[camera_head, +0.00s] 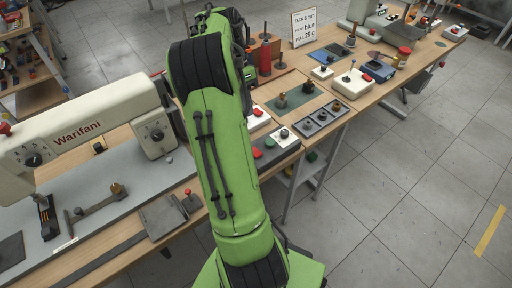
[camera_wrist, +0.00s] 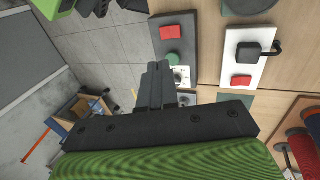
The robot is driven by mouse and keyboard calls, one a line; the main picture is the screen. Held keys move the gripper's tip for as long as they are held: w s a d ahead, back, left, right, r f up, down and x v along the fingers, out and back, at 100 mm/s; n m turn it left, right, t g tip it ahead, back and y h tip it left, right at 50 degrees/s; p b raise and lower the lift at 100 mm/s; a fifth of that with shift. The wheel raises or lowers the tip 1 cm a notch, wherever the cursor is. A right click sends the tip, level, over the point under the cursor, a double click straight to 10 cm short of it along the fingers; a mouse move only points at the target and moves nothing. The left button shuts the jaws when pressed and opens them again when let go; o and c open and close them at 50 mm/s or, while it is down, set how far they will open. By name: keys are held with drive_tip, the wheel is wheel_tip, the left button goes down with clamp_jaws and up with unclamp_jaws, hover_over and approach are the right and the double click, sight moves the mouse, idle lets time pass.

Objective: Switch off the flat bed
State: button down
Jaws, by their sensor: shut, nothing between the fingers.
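The long cream sewing machine marked Warifani (camera_head: 80,127) stands at left on a flat grey bed plate (camera_head: 105,180). A dark switch box with a red button (camera_head: 257,153) and a green button (camera_head: 270,143) sits at the bench edge, right of my arm. My gripper (camera_wrist: 157,68) is shut and empty. Its tips overlap the left edge of this box near the green button; contact cannot be told. The head view hides my gripper behind my arm.
A white plate (camera_wrist: 232,68) with a red button and a dark lever lies beside the dark box. Red spools (camera_head: 265,58), a sign (camera_head: 304,27) and a tray of knobs (camera_head: 322,119) stand farther along the bench. Open tiled floor (camera_head: 400,180) lies to the right.

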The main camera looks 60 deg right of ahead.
sight(259, 155)
drive_tip(key=b+x, duration=0.6)
drive_tip(key=x, duration=0.6)
drive_tip(key=shift+f, duration=0.35)
drive_tip(key=shift+s+a+f, duration=0.1)
drive_tip(key=shift+s+f, duration=0.15)
drive_tip(key=shift+f, duration=0.3)
drive_tip(key=shift+s+a+f, duration=0.1)
drive_tip(key=shift+s+f, duration=0.05)
drive_tip(key=shift+f, duration=0.15)
drive_tip(key=shift+s, duration=0.1)
